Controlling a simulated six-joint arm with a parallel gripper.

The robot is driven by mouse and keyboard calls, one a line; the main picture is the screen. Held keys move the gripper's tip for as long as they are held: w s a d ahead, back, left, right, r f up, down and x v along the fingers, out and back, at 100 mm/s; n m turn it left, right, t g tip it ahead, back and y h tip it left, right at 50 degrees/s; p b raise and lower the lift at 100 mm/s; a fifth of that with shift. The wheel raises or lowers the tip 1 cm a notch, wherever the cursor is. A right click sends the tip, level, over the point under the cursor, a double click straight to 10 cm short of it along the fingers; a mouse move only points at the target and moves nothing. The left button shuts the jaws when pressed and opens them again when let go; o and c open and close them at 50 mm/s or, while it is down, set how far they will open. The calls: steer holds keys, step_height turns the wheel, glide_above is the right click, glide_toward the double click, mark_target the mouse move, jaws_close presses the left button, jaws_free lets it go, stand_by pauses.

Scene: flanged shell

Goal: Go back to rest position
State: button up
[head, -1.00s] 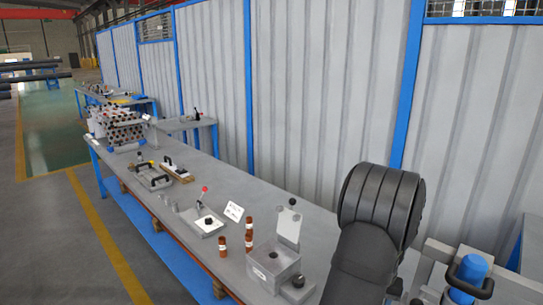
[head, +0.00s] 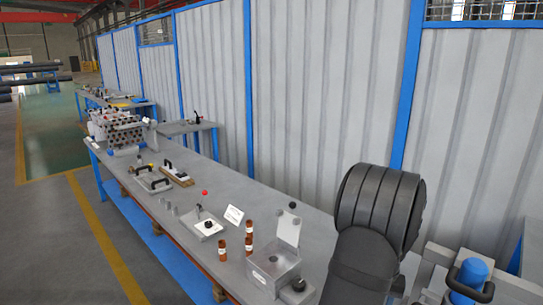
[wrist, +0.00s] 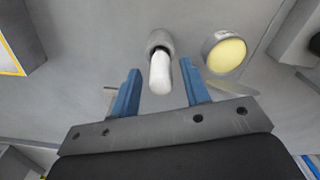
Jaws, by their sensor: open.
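My gripper (wrist: 158,95) shows in the wrist view with its two blue fingers apart. Nothing is held between them. Beyond the fingertips is a grey cylindrical piece with a white rounded end (wrist: 160,70), pointing toward the gripper; it looks apart from both fingers. A round piece with a pale yellow face (wrist: 227,54) lies to its right. In the head view the gripper itself does not show.
The long grey workbench (head: 140,198) carries a clamp fixture with a white plate (head: 207,227), brown cylinders (head: 222,249), a grey block with a hole (head: 274,268) and a rack (head: 118,132). A corrugated wall (head: 300,90) stands behind the bench.

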step_height(320, 180, down, 3)
steer(key=shift+f, duration=0.1)
step_height(320, 180, up, 11)
steer(key=shift+f, duration=0.1)
steer(key=w+a+f+n, duration=0.1)
steer(key=w+a+f, duration=0.2)
steer(key=a, duration=0.7)
steer(key=w+a+f+n, duration=0.2)
steer(key=w+a+f, duration=0.1)
steer(key=a, duration=0.7)
steer(key=w+a+f+n, duration=0.1)
steer(key=w+a+f, duration=0.2)
steer(key=a, duration=0.7)
steer(key=shift+a+f+n, duration=0.3)
steer(key=shift+f, duration=0.05)
steer(key=w+d+r+m, duration=0.1)
steer(key=w+d+r, duration=0.1)
steer(key=d+r, duration=1.2)
steer(key=d, duration=0.3)
steer(key=shift+r+m, duration=0.25)
steer(key=shift+m, duration=0.15)
